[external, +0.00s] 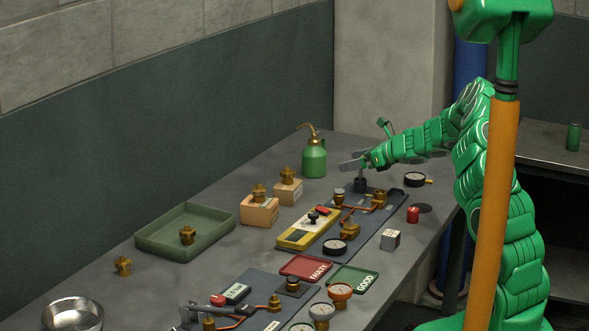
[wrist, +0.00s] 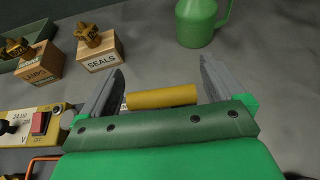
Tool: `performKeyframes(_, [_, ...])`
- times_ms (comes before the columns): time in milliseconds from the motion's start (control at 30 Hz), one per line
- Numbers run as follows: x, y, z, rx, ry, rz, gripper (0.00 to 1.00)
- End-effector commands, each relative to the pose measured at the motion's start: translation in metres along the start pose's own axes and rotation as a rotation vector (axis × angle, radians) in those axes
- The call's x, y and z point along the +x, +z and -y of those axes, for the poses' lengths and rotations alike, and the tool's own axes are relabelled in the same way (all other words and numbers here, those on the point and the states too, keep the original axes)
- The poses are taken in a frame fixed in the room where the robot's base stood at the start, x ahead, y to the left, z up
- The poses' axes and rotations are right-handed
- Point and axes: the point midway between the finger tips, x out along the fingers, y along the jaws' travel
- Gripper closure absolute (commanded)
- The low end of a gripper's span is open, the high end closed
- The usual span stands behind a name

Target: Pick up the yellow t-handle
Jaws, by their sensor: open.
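The yellow t-handle (wrist: 162,97) shows in the wrist view as a yellow cylinder lying crosswise between my two fingers. My gripper (wrist: 161,72) is open around it, with one finger near each end. I cannot tell whether either finger touches it. In the external view my gripper (external: 352,161) is low over the far end of the bench, just above a dark round post (external: 360,185). The handle is not clearly visible there. Its lower part is hidden by my gripper in the wrist view.
A green oil can (external: 314,159) stands behind my gripper. Boxes marked SEALS (wrist: 101,54) and LAMPS (wrist: 41,63) carry brass parts. A green tray (external: 163,247) is farther left. Bare bench lies around the oil can.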

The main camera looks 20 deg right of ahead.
Motion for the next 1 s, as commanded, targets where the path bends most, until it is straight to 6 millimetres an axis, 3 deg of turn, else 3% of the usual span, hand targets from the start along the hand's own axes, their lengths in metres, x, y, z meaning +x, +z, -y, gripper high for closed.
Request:
performKeyframes(200, [0.001,0.0,0.0,0.0,0.0,0.0,0.04])
performKeyframes(600, [0.0,0.0,0.001,0.0,-0.001,0.0,0.63])
performKeyframes(1000, [-0.004,0.01,0.001,-0.002,-0.002,0.001,0.64])
